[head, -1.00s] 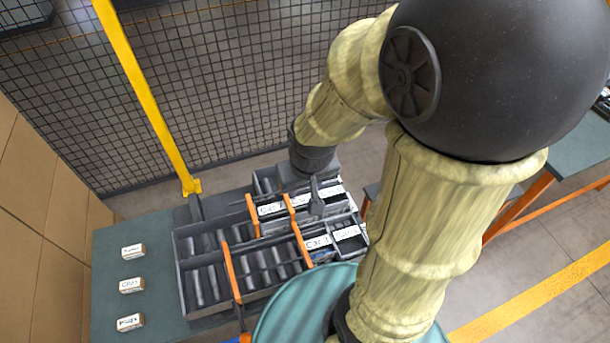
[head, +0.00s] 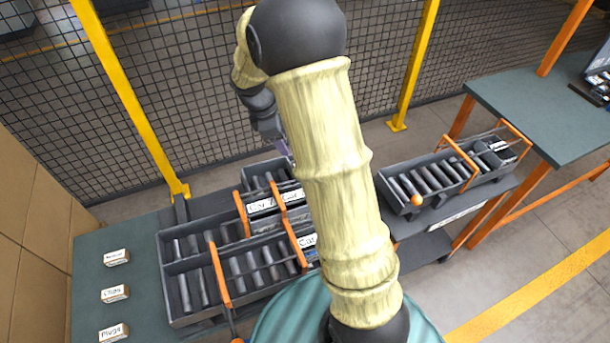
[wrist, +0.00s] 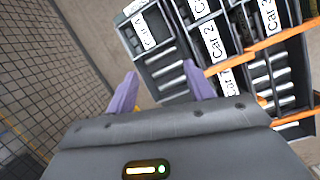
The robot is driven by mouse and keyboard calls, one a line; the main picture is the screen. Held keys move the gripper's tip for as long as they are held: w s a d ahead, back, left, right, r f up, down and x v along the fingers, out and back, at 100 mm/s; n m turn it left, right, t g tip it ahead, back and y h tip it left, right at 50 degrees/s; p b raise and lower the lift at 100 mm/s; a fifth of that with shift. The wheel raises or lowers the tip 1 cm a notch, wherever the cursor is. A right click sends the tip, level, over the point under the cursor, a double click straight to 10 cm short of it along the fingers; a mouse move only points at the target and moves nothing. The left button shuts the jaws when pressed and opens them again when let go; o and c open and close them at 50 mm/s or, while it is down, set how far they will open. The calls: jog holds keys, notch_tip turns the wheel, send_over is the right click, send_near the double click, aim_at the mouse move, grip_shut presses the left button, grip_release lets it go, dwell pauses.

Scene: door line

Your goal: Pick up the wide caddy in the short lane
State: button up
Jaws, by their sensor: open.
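The rearmost caddy (head: 262,172) sits in what looks like the shortest row, partly hidden by my arm. Which caddy is the wide one in the short lane I cannot tell for certain.
Orange bars (head: 222,272) cross the lanes. Caddies labelled "Car 2" (wrist: 212,42) and "Car 3" stand close beside. Another rack (head: 432,178) holds cylinders at right, near a green table (head: 540,115). Labelled blocks (head: 115,293) lie at left. Mesh fence and yellow posts (head: 130,100) stand behind.

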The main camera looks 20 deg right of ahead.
jog(key=w+n, duration=0.1)
jog(key=w+f+n, duration=0.1)
jog(key=w+d+f+n+h, duration=0.1)
jog(key=w, duration=0.1)
jog(key=shift+b, duration=0.3)
jog(key=shift+d+f, duration=0.1)
jog(key=shift+f, duration=0.05)
jog(key=p+x, duration=0.1)
jog(key=x, duration=1.1)
jog(key=shift+s, duration=0.15)
jog(key=shift+d+f, duration=0.1)
